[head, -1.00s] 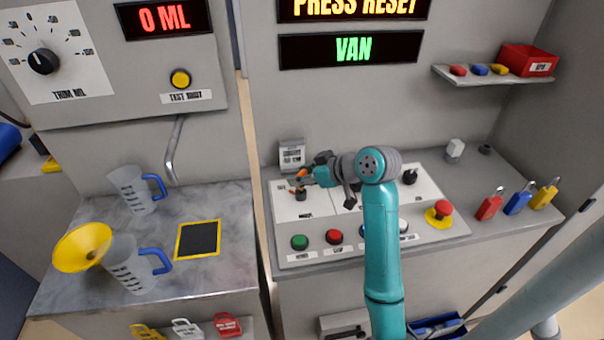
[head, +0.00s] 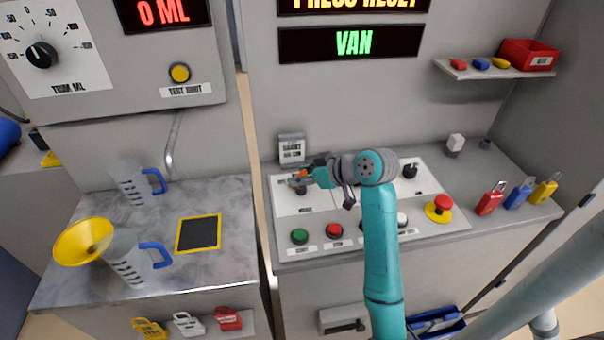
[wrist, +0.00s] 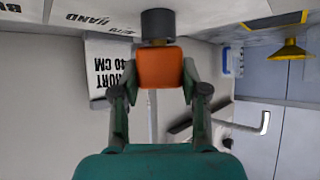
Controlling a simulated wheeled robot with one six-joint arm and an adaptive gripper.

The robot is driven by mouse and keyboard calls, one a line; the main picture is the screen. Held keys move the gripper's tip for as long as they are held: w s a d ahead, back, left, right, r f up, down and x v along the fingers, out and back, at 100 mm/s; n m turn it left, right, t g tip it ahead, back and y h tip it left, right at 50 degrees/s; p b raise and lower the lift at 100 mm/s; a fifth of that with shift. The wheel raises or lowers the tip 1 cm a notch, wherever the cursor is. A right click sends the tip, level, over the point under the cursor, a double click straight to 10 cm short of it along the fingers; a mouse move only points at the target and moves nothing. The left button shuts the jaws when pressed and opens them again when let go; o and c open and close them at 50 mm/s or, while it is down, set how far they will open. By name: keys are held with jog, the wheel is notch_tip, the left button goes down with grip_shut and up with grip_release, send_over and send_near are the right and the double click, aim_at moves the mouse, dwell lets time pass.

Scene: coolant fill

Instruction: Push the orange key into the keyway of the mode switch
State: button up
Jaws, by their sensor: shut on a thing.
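The orange key (wrist: 161,68) sits between the two fingers of my gripper (wrist: 160,92) in the wrist view, and the fingers are closed on its sides. The dark round mode switch (wrist: 158,25) is directly beyond the key, in line with it. The key's front edge meets or nearly meets the switch; how deep it sits, and the keyway itself, cannot be seen. In the head view my gripper (head: 305,180) is at the left of the white panel, over the mode switch (head: 301,191), with a bit of orange key (head: 303,174) showing.
A small sign box (head: 291,149) stands just behind the switch. Green (head: 299,236) and red (head: 333,230) buttons lie in front, partly close to my arm. A red emergency button (head: 439,208) and several padlocks are at the right.

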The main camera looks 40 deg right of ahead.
jog(key=shift+f, duration=0.15)
jog(key=o, duration=1.1)
jog(key=shift+c, duration=0.2)
jog(key=v, duration=1.2)
jog(key=shift+o, duration=0.2)
